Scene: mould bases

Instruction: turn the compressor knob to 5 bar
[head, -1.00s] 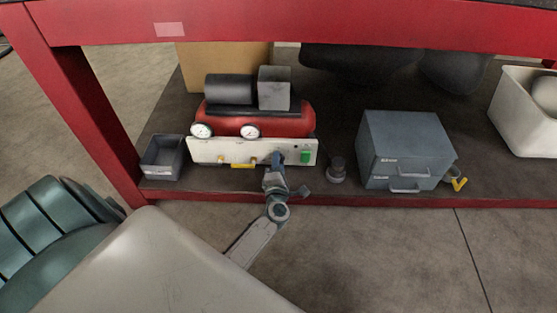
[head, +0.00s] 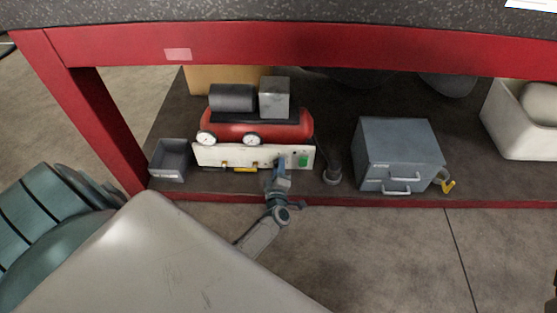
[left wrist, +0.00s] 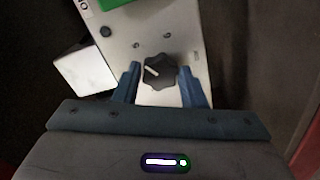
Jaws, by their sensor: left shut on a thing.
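The red compressor (head: 282,130) stands on the shelf under the bench, with a white front panel (head: 222,156). Two round gauges, a left one (head: 206,138) and a right one (head: 252,139), sit above the panel; their readings are too small to tell. My left gripper (head: 281,163) is at the panel's right part and hides the knob in the head view. In the left wrist view the black knob (left wrist: 160,75) with a white pointer line lies between the blue fingers of my left gripper (left wrist: 159,70), which is shut on it. My right gripper is out of view.
A green switch (head: 303,160) is just right of the gripper. A grey bin (head: 170,160) stands left of the compressor, a dark cylinder (head: 332,172) and a grey drawer box (head: 400,150) to its right. The red bench beam (head: 300,58) runs above.

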